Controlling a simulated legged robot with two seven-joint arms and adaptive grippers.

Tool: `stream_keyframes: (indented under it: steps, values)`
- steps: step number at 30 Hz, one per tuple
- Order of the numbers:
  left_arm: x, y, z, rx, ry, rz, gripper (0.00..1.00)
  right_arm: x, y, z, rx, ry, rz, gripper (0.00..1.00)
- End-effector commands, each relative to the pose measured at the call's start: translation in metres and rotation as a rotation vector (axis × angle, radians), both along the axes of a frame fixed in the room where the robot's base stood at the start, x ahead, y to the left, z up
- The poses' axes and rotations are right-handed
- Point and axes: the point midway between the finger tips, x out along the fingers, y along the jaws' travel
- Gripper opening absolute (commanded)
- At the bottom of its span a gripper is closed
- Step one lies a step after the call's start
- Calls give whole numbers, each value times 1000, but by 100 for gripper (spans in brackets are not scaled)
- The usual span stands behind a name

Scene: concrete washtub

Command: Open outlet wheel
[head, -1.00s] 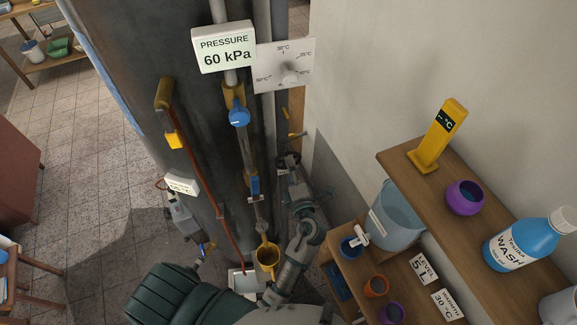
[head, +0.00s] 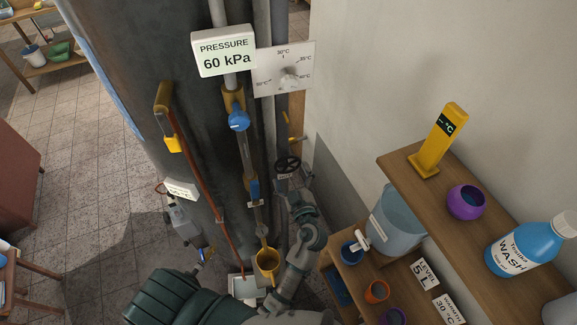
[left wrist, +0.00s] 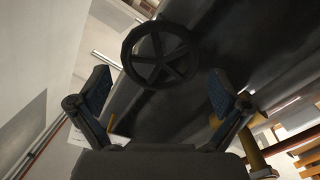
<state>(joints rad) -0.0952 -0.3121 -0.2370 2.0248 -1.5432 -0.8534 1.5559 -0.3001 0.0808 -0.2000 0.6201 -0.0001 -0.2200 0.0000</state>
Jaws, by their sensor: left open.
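The outlet wheel is most likely the small dark spoked handwheel (head: 288,165) low on the pipes beside the dark column in the head view. In the left wrist view the wheel (left wrist: 160,57) faces me, centred just beyond the fingertips. My left gripper (head: 290,185) is just below the wheel in the head view, partly hidden and small. In the left wrist view the left gripper (left wrist: 160,80) is open, with one finger on each side of the wheel and nothing held. I cannot tell whether either finger touches the rim. My right gripper is not in view.
A pressure sign (head: 224,50) reads 60 kPa above a blue-handled valve (head: 239,118). A yellow cup-shaped funnel (head: 267,262) is left of my left arm. Wooden shelves at right hold a clear bucket (head: 397,222), a purple pot (head: 466,202) and a wash bottle (head: 524,246).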

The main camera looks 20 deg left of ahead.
Motion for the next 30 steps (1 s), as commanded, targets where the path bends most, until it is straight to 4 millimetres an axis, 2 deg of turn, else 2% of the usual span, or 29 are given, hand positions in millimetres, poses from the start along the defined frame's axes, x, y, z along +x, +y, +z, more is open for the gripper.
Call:
stream_keyframes:
  steps: [8,22,30]
  values:
    - [1,1,0,-1,-2,1,100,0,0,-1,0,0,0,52]
    - [22,19,-1,-2,-3,1,100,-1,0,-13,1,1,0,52]
    - [27,23,0,-2,-2,0,100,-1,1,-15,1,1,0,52]
